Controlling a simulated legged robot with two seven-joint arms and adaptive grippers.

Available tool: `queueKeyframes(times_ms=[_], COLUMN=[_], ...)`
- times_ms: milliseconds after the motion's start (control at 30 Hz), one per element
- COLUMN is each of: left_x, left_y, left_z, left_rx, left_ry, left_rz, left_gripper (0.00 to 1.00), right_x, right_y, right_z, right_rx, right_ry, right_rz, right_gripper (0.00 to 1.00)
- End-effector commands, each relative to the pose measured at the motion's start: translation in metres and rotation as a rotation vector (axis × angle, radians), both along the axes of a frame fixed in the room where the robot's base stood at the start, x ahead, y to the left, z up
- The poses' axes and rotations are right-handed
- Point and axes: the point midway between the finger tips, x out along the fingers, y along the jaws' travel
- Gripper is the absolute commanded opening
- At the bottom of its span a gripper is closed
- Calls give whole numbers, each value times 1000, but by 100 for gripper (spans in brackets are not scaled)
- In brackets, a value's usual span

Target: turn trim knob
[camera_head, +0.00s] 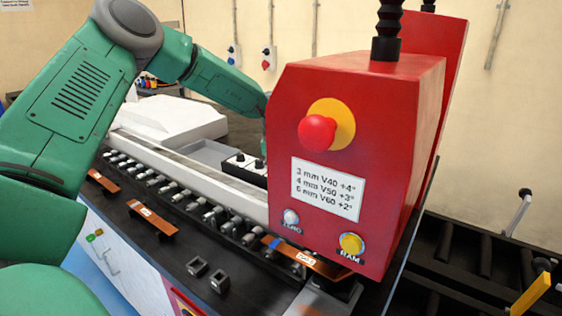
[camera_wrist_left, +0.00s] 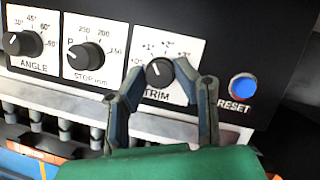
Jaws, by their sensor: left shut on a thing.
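The trim knob (camera_wrist_left: 159,71) is a black dial on a white TRIM plate with a degree scale in the left wrist view. My left gripper (camera_wrist_left: 160,76) has one finger on each side of the knob and is shut on it. The knob's pointer seems to aim up, toward the low end of the scale, but its exact mark is hard to read. In the head view my left arm reaches behind the red press head, which hides the gripper and the trim knob. My right gripper is in neither view.
The angle knob (camera_wrist_left: 24,43) and stop knob (camera_wrist_left: 86,56) sit left of the trim plate; the blue reset button (camera_wrist_left: 243,86) is to its right. The red press head (camera_head: 345,150) carries an emergency stop (camera_head: 317,133). Copper bars (camera_head: 152,218) lie along the front.

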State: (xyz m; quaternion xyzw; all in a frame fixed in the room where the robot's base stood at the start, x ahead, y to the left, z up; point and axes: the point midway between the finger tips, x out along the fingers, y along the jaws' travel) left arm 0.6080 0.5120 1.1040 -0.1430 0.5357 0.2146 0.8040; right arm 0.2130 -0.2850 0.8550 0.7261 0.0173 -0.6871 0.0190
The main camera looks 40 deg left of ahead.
Motion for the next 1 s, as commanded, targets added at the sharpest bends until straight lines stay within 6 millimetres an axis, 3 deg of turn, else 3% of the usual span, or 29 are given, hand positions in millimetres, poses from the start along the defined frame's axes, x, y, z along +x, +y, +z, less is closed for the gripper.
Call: queueKeyframes(times_ms=[100,400,700,1000], left_x=[1,1,2,2], left_y=[3,2,1,1], left_z=[5,3,1,0], left_rx=[0,4,7,7], left_ry=[-5,-5,-4,-2], left_rz=[-106,-367,-547,-621], left_gripper=[0,0,0,0], right_x=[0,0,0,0], right_y=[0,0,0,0], right_z=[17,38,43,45], right_rx=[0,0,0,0], right_ry=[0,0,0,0], right_rz=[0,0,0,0], right_gripper=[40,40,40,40])
